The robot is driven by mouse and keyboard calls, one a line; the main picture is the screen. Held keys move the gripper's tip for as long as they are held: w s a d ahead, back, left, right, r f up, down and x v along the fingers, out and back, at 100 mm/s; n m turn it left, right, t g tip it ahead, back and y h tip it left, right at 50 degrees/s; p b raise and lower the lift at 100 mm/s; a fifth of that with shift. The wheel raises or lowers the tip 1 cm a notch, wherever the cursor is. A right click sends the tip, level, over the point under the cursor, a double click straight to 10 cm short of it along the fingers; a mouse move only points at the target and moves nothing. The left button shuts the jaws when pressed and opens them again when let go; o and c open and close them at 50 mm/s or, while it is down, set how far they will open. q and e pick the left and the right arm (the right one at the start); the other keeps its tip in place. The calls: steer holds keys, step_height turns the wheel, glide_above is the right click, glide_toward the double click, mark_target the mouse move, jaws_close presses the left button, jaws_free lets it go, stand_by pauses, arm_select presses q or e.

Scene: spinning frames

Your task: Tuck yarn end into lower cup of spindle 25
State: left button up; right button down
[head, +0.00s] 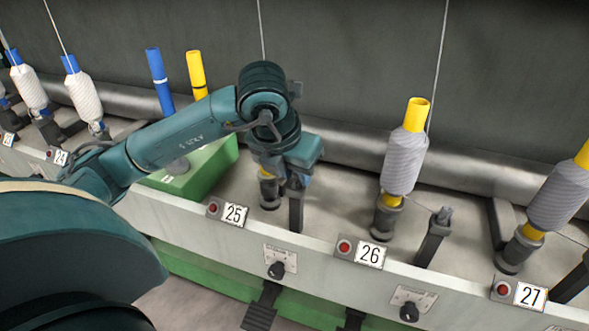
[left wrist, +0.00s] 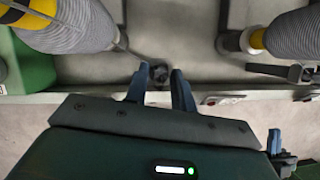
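Spindle 25 stands above its number plate (head: 234,213). Its dark lower cup (head: 269,197) shows below a bit of yellow tube, and the rest is mostly hidden behind my left gripper (head: 287,180). In the left wrist view, its grey yarn package (left wrist: 85,25) fills the upper left. A thin thread (left wrist: 126,47) runs from it toward the fingers. My left gripper also shows there (left wrist: 159,88), open, with a dark, round-topped post (left wrist: 158,72) at the gap between its fingertips. I cannot tell whether they touch.
Spindle 26 (head: 404,163) and spindle 27 (head: 560,195) stand to the right, each beside a dark lever (head: 433,240). A green box (head: 205,168) is left of spindle 25. Blue (head: 158,80) and yellow (head: 197,73) tubes stand in it. The pale front rail (head: 320,265) carries red buttons and knobs.

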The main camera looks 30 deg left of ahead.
arm_select(q)
steer(key=shift+o, duration=1.4)
steer(key=p+v, duration=0.4)
steer(key=v, duration=0.9)
arm_select(e)
steer(key=shift+s+d+r+m+g+h, duration=0.45)
steer(key=shift+s+r+m+g, duration=0.2)
steer(key=shift+g, duration=0.35)
